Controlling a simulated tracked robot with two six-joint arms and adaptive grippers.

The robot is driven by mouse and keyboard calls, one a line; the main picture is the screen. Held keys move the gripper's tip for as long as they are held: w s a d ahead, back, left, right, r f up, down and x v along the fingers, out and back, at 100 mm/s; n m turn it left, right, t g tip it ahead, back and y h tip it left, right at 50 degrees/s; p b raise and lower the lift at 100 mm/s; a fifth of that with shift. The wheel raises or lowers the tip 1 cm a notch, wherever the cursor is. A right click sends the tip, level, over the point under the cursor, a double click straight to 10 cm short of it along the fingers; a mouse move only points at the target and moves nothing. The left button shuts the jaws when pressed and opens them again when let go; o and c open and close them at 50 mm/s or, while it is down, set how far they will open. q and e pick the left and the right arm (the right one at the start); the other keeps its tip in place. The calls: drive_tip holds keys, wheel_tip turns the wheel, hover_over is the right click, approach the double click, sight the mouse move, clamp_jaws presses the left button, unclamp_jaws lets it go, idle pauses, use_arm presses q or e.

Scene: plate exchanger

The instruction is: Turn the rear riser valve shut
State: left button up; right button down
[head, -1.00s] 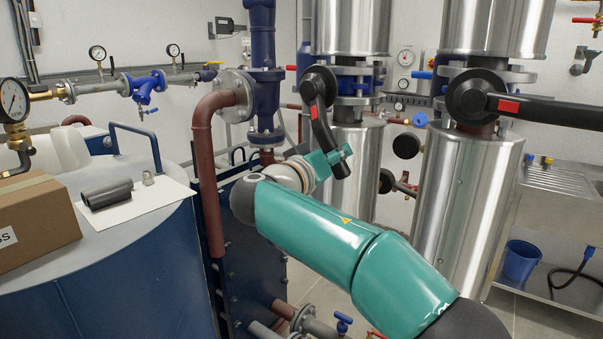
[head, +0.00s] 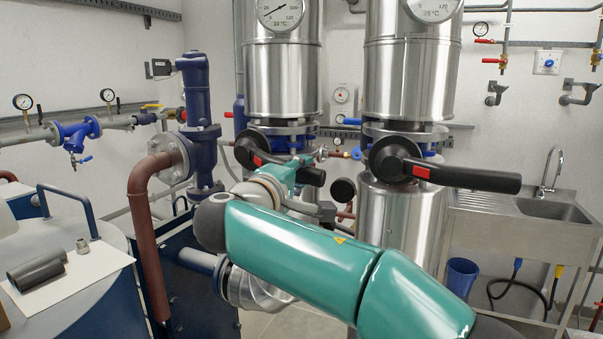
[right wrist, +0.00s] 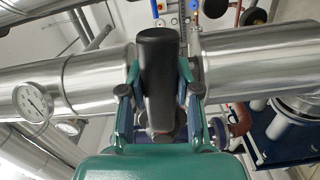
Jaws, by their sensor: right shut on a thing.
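The rear riser valve has a black lever (head: 312,177) with a red mark, on a round black hub (head: 250,150) at the left, farther steel riser. The lever lies across the riser, pointing right and slightly down. My right gripper (head: 292,170) is at the lever, partly hidden by its own arm. In the right wrist view the fingers (right wrist: 158,85) are closed on both sides of the black lever (right wrist: 158,50). My left gripper is not in view.
The nearer riser's black lever (head: 460,178) sticks out to the right, close beside my right arm. A brown pipe (head: 140,215) and blue fitting (head: 203,130) stand left of the arm. A sink (head: 550,210) and blue bucket (head: 460,277) are at right.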

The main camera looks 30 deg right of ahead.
drive_tip(key=shift+r+n+p, duration=0.6)
drive_tip(key=shift+r+n, duration=0.2)
drive_tip(key=shift+r, duration=0.25)
drive_tip(key=c, duration=0.8)
unclamp_jaws()
drive_tip(key=shift+w+a, duration=0.1)
drive_tip(key=shift+a, duration=0.05)
drive_tip(key=shift+f, duration=0.1)
drive_tip(key=v, duration=1.2)
drive_tip(key=shift+f, duration=0.15)
